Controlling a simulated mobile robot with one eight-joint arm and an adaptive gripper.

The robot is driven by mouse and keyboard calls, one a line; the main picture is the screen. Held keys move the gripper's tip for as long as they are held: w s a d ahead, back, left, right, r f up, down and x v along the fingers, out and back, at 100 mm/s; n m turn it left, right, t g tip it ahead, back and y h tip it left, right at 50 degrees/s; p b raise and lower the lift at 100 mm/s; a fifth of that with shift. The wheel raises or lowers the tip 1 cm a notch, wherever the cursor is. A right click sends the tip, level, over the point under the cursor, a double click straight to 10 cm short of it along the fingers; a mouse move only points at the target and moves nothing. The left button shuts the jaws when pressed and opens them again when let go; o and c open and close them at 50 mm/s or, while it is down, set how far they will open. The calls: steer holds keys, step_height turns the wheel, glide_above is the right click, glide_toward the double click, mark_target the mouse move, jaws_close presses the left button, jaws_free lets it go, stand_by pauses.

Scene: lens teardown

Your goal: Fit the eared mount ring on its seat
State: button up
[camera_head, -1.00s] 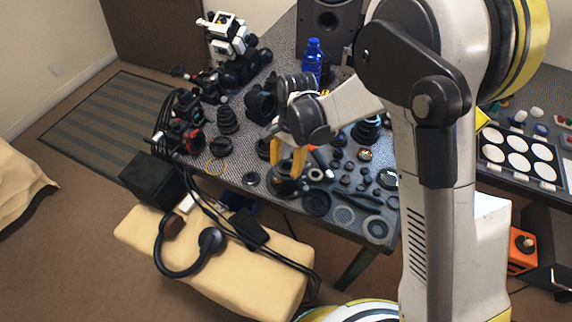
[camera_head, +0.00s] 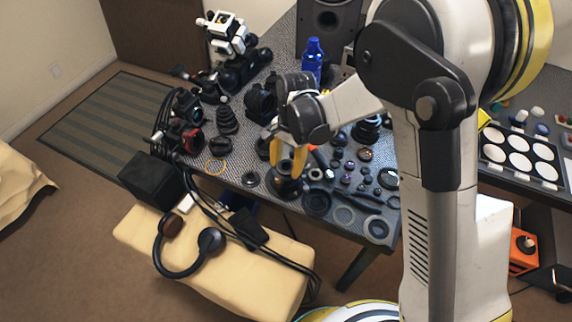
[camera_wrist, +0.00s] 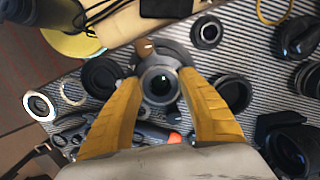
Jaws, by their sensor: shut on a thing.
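My gripper (camera_head: 288,170) points down with its yellow fingers over a dark round lens part (camera_head: 288,187) near the table's front edge. In the wrist view my gripper (camera_wrist: 160,76) has a fingertip on each side of a dark ring (camera_wrist: 160,86), which I take to be the eared mount ring. Its ears cannot be made out. A wider dark round body, apparently the seat, shows beneath and around it. I cannot tell whether the ring touches the seat. The fingers hide part of both.
Loose rings and small lens parts crowd the table to the right, including a flat grey ring (camera_head: 376,228). A blue bottle (camera_head: 312,62) stands behind. A cushioned bench with headphones (camera_head: 208,241) is in front.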

stand_by(0.4)
steer(key=o, duration=1.7)
steer(key=shift+o, duration=0.2)
steer(key=shift+r, duration=0.1)
steer(key=shift+r+p, duration=2.05)
steer(key=shift+r, duration=1.35)
